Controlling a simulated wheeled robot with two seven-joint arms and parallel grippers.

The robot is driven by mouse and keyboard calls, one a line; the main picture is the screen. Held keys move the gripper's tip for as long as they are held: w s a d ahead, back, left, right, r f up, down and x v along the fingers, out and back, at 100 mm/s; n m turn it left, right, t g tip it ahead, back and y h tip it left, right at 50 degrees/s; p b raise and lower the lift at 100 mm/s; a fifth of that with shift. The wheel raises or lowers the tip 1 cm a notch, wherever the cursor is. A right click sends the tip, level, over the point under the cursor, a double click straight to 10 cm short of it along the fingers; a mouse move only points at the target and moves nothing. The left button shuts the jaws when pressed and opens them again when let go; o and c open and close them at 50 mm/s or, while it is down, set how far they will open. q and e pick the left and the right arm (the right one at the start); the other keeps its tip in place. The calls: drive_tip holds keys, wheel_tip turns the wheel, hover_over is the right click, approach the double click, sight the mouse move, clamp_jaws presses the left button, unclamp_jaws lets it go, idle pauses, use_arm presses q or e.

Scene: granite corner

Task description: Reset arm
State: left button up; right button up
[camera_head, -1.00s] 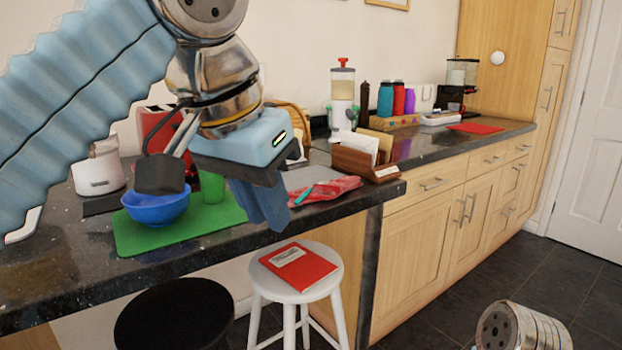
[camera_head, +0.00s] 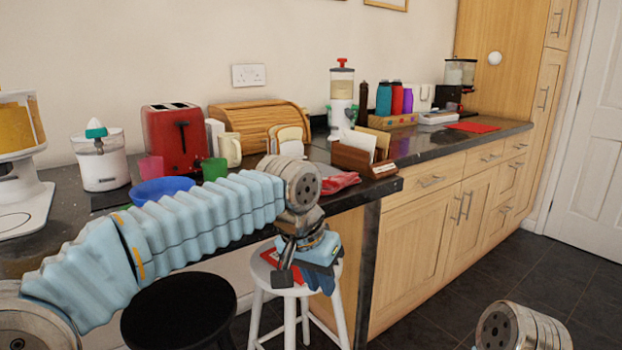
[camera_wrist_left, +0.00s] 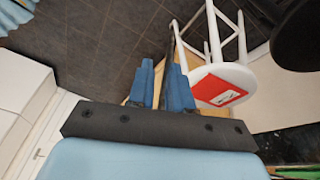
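My left arm reaches in from the left, low in front of the counter. My left gripper (camera_head: 320,279) points down in front of the white stool. In the left wrist view its two blue fingers (camera_wrist_left: 161,78) stand apart with nothing held between them. A silver joint of my other arm shows at the lower right of the head view. My right gripper is out of view.
The dark counter (camera_head: 440,151) carries a blue bowl (camera_head: 160,190), a red toaster (camera_head: 174,138), a bread box (camera_head: 255,122) and a letter holder (camera_head: 362,160). A white stool (camera_wrist_left: 229,74) with a red book (camera_wrist_left: 217,90) and a black stool (camera_head: 180,312) stand below. Floor at right is clear.

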use_arm(q)
drive_tip(key=a+f+n+g+h, duration=0.1)
drive_tip(key=a+f, duration=0.1)
drive_tip(key=f, duration=1.3)
drive_tip(key=a+f+n+g, duration=0.1)
drive_tip(key=a+f, duration=0.1)
drive_tip(key=f, duration=1.3)
drive_tip(key=s+a+f+n, duration=0.2)
drive_tip(key=s+a+f, duration=0.1)
drive_tip(key=s+f, duration=0.5)
drive_tip(key=s+a+f+n, duration=0.3)
drive_tip(key=s+a+f, duration=0.1)
drive_tip(key=s+f, duration=0.5)
wheel_tip(320, 180, down, 2)
drive_tip(key=shift+a+f+h, duration=0.1)
drive_tip(key=shift+a+h, duration=0.2)
drive_tip(key=shift+h, duration=0.1)
